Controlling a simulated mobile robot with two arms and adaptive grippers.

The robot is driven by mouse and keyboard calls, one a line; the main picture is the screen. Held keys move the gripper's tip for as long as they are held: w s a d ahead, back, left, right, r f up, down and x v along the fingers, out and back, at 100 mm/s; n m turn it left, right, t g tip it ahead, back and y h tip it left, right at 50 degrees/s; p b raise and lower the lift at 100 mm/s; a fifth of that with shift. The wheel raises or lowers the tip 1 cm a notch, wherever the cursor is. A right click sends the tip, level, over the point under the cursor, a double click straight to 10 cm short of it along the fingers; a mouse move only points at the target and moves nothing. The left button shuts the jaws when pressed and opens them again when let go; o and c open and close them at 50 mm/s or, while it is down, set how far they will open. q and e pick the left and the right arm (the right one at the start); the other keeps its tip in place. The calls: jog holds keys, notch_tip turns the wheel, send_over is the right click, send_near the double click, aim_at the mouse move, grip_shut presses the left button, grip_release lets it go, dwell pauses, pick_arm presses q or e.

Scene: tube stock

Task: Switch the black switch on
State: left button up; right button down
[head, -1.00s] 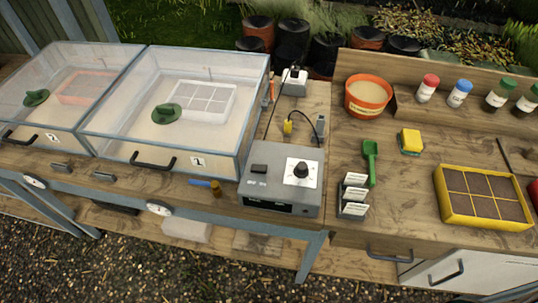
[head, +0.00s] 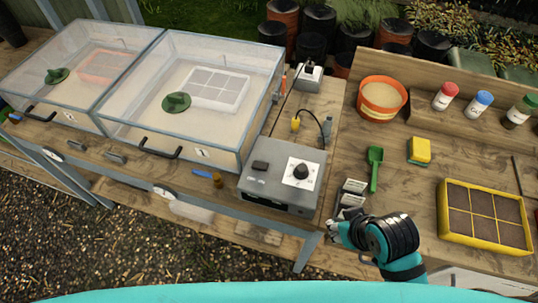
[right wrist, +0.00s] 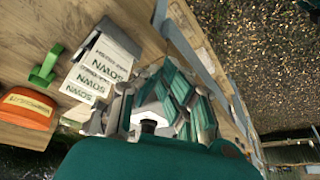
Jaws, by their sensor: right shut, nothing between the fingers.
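The black switch (head: 260,166) is a small dark rocker on the top left of a grey control box (head: 250,186). I cannot tell its on or off position at this size. The box also carries a round black knob (head: 301,172) on a white plate, right of the switch. My right gripper (head: 333,229) is shut and empty, in front of the box's right corner, close to the seed-label cards and apart from the switch. In the right wrist view its teal and grey fingers (right wrist: 178,95) show, but the switch does not. My left gripper is not in view.
Label cards (right wrist: 100,72) marked "SOWN" stand near my right gripper. Right are a green scoop (head: 375,168), a yellow sponge (head: 419,149) and a yellow seed tray (head: 442,215). Clear-lidded propagators (head: 241,95) stand left of the box. A black cable (head: 279,110) runs behind it.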

jog(key=w+a+r+n+y, duration=0.1)
jog(key=w+a+r+n, duration=0.1)
jog(key=w+a, duration=0.1)
jog(key=w+a+r+n+y, duration=0.2)
jog(key=w+a+r, duration=0.1)
jog(key=a, duration=0.1)
jog(key=w+a+r+n+y, duration=0.1)
jog(key=w+a+r+n, duration=0.1)
jog(key=w+a, duration=0.2)
jog(key=shift+a+r+n+y, duration=0.15)
jog(key=shift+r+n+y, duration=0.15)
jog(key=shift+r+n, duration=0.1)
jog(key=w+r+n+g, duration=0.2)
jog(key=w+r+n, duration=0.2)
jog(key=r, duration=0.3)
jog(key=shift+w+r, duration=0.3)
jog(key=shift+w, duration=0.4)
jog(key=shift+a+f, duration=0.1)
jog(key=shift+a, duration=0.05)
jog(key=p, duration=0.3)
send_over(257, 165)
jog(key=s+d, duration=0.1)
jog(key=d, duration=0.1)
notch_tip(257, 165, down, 7)
jog(key=shift+d, duration=0.15)
notch_tip(257, 165, down, 4)
jog(key=shift+r+p, duration=0.15)
jog(key=shift+p, duration=0.45)
jog(key=shift+d+f, duration=0.2)
jog(key=shift+f, duration=0.4)
